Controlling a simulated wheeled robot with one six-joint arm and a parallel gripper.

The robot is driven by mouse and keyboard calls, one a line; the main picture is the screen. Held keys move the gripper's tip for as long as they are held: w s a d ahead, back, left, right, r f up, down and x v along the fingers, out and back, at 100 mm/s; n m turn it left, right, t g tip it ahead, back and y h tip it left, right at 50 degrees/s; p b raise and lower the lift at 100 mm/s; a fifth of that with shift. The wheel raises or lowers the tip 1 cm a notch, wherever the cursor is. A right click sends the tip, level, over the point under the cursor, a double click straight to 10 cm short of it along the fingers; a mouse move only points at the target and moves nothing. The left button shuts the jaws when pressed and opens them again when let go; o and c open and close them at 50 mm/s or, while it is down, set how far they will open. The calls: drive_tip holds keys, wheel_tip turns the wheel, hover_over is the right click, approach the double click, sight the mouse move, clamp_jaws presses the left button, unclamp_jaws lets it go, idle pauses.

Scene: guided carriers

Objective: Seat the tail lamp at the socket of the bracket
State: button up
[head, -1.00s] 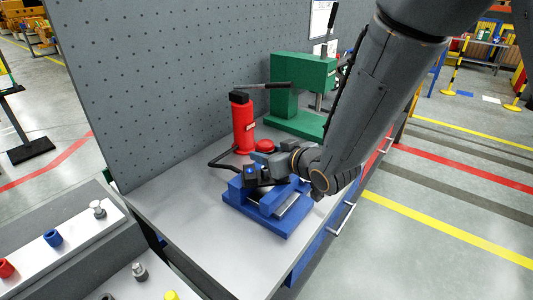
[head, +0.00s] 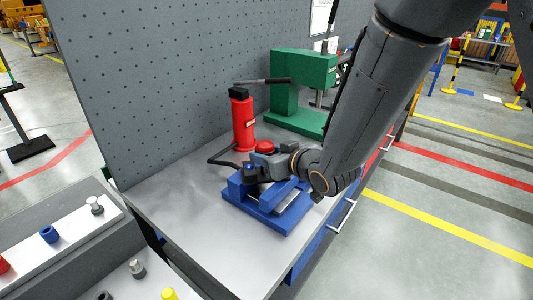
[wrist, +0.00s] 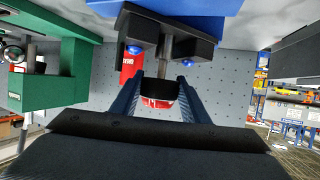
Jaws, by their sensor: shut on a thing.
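The tail lamp (wrist: 160,102) has a red dome and a black collar. It sits between the two fingers of my gripper (wrist: 158,90) in the wrist view, and my gripper is shut on it. In the head view the red dome (head: 266,146) shows just above my gripper (head: 264,160). The blue fixture (head: 262,216) stands on the bench beneath my gripper. Dark blocks with blue spots (wrist: 187,62) and a metal rod (wrist: 168,48) show beyond the fingers; I take them as the bracket. The socket is hidden, and I cannot tell whether the lamp touches it.
A red bottle jack (head: 243,122) stands close behind my gripper, with a green press (head: 302,88) farther back. A grey pegboard (head: 160,80) walls the bench's far side. Trays with small parts (head: 70,240) are at the left. The bench's (head: 190,225) front left is clear.

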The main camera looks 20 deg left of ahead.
drive_tip(key=shift+d+f+b, duration=0.1)
drive_tip(key=shift+f+b, duration=0.75)
drive_tip(key=shift+f, duration=0.45)
idle(1.6)
drive_tip(key=o, duration=1.2)
drive_tip(key=shift+s, duration=0.1)
drive_tip(key=shift+o, duration=0.2)
drive_tip(key=b+v, duration=0.1)
drive_tip(key=v, duration=0.6)
drive_tip(key=shift+s+d+r+b, duration=0.15)
drive_tip(key=shift+d+r+b, duration=0.1)
drive_tip(key=shift+b, duration=0.15)
drive_tip(key=w+d+f+m+h, duration=0.2)
drive_tip(key=d+f+h, duration=0.15)
drive_tip(key=d, duration=0.65)
drive_tip(key=w+d+f+m+h, duration=0.2)
drive_tip(key=d+m+h, duration=0.15)
drive_tip(key=d, duration=0.55)
drive_tip(key=s+d+f+m+g+h, duration=0.2)
drive_tip(key=s+d+m+g, duration=0.3)
drive_tip(key=s+d, duration=0.8)
drive_tip(key=d+g+h, duration=0.1)
drive_tip(key=d, duration=0.3)
drive_tip(key=shift+s+d+g+h, duration=0.2)
drive_tip(key=shift+d+g+h, duration=0.1)
drive_tip(key=shift+h, duration=0.1)
